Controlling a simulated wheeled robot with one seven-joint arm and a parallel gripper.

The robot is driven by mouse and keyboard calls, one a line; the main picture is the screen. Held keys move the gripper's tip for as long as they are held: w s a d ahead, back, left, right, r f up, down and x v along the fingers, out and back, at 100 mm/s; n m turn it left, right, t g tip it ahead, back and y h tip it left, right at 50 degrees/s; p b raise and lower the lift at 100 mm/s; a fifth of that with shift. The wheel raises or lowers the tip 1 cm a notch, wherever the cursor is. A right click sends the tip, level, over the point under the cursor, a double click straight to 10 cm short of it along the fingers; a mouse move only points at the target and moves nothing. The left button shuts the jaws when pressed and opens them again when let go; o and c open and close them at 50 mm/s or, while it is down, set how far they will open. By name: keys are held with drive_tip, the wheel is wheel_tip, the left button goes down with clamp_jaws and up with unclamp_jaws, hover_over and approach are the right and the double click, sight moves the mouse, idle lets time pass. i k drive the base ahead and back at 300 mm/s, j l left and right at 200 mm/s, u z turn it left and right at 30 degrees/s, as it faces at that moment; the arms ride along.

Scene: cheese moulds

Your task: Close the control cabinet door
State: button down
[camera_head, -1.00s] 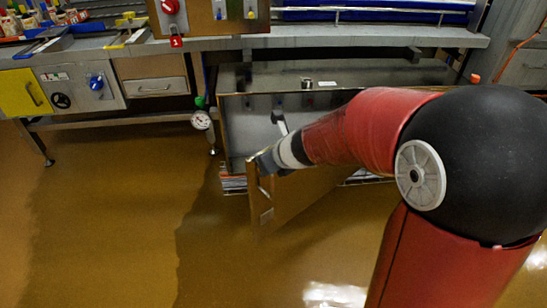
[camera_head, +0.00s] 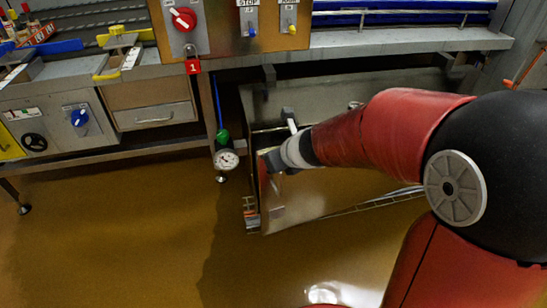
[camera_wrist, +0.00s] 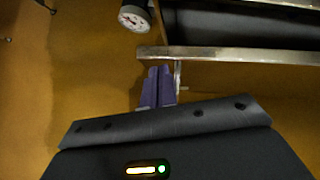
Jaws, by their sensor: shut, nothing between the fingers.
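The control cabinet (camera_head: 340,97) is a low grey metal box under the bench. Its door (camera_head: 325,190) is partly open, with a gap at its left end where the dark inside shows. My gripper (camera_head: 270,163) is at the outer left part of the door, near its free edge. In the wrist view my gripper (camera_wrist: 160,78) has its two purple-grey fingers together and empty, close to a metal edge (camera_wrist: 230,56) that looks like the door's top. Whether they touch it is unclear.
A pressure gauge (camera_head: 227,160) with a green knob stands just left of the cabinet; it also shows in the wrist view (camera_wrist: 133,18). The bench panel above has a red rotary switch (camera_head: 183,18) and a red tag (camera_head: 193,66). The brown floor (camera_head: 110,240) at left is clear.

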sight(285, 201)
drive_tip(key=k+j+u, duration=0.1)
drive_tip(key=j, duration=0.3)
drive_tip(key=k+j+u, duration=0.15)
drive_tip(key=j, duration=0.25)
drive_tip(key=k+j+u, duration=0.1)
drive_tip(key=j, duration=0.3)
